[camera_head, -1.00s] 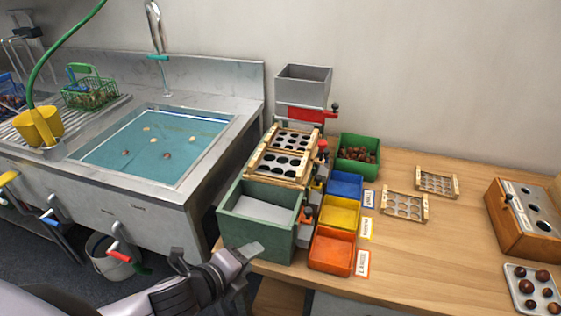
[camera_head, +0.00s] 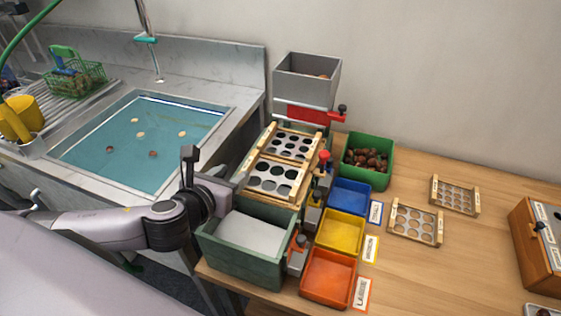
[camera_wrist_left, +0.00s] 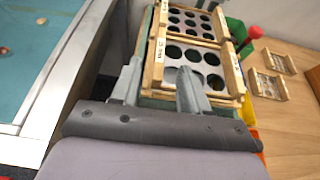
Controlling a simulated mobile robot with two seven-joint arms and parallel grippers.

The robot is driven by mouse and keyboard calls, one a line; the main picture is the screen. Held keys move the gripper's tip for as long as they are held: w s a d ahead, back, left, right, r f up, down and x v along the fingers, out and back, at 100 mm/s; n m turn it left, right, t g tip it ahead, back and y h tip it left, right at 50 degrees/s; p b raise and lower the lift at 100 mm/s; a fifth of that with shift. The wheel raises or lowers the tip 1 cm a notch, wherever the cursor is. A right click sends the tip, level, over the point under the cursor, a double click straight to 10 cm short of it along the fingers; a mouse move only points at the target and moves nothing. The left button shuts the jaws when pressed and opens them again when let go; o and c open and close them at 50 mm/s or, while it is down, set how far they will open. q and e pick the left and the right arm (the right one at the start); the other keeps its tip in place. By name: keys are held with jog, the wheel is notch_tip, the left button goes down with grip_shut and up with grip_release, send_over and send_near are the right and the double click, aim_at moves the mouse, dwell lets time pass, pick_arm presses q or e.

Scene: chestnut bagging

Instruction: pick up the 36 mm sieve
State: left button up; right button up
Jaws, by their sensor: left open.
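Two wooden-framed sieves sit on the sorting stand: a lower one with larger holes (camera_head: 272,179) and an upper one with smaller holes (camera_head: 292,145). They also show in the left wrist view, lower (camera_wrist_left: 193,65) and upper (camera_wrist_left: 188,21). Labels on their left rails are too small to read surely, so I cannot tell which is 36 mm. My left gripper (camera_head: 212,175) is open and empty at the left side of the lower sieve. My right gripper is not in view.
Two more sieves (camera_head: 415,222) (camera_head: 455,195) lie on the wooden table. A green box (camera_head: 240,262) stands below the stand. Blue (camera_head: 349,197), yellow (camera_head: 340,232) and orange (camera_head: 328,278) trays line its right. A sink (camera_head: 140,140) is left; a grey hopper (camera_head: 305,82) rises behind.

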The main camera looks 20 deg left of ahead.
aim_at(246, 165)
pick_arm(q)
jog(key=shift+p+x, duration=0.35)
jog(key=shift+x, duration=3.1)
grip_shut()
